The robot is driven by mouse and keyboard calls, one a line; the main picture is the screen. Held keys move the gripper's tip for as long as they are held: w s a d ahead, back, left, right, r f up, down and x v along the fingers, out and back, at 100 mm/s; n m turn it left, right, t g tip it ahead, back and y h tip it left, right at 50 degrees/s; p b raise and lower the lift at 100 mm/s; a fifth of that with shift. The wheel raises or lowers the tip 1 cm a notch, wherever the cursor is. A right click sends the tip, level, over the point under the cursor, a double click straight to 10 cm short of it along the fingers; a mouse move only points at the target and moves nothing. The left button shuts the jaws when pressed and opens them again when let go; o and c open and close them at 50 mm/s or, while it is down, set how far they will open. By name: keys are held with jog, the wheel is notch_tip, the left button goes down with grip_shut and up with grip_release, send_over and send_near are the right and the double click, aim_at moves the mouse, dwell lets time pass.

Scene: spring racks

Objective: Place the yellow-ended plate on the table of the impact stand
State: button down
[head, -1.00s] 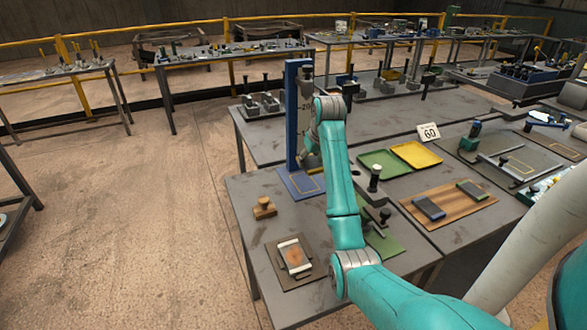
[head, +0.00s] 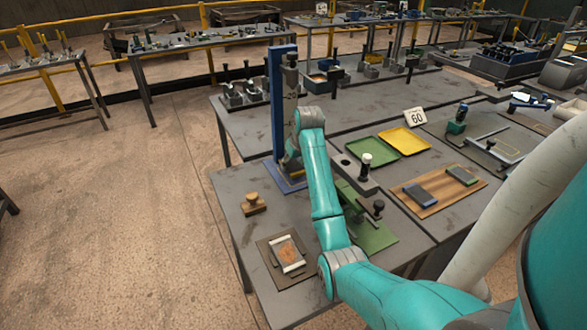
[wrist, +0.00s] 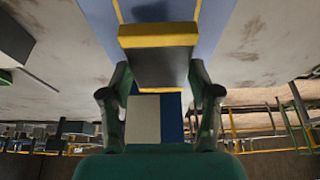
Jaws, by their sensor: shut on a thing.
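The impact stand shows in the head view as a tall blue column (head: 284,100) on a low blue base (head: 291,187). My gripper is at the foot of the column, mostly hidden behind my teal arm. In the wrist view my gripper (wrist: 160,82) is shut on a dark plate with a yellow end (wrist: 158,41). A blue surface with yellow lines (wrist: 209,28) lies beyond the plate. I cannot tell whether the plate touches it.
A wooden board (head: 458,203) with two dark plates lies to the right. Green (head: 375,148) and yellow (head: 403,141) trays and a "60" sign (head: 415,117) stand behind it. A wooden-knobbed block (head: 252,204) and a square fixture (head: 263,252) sit at the front left.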

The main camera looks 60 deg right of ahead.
jog(key=shift+f, duration=1)
jog(key=shift+f, duration=0.1)
jog(key=shift+c, duration=1.2)
grip_release()
jog(key=shift+f, duration=0.1)
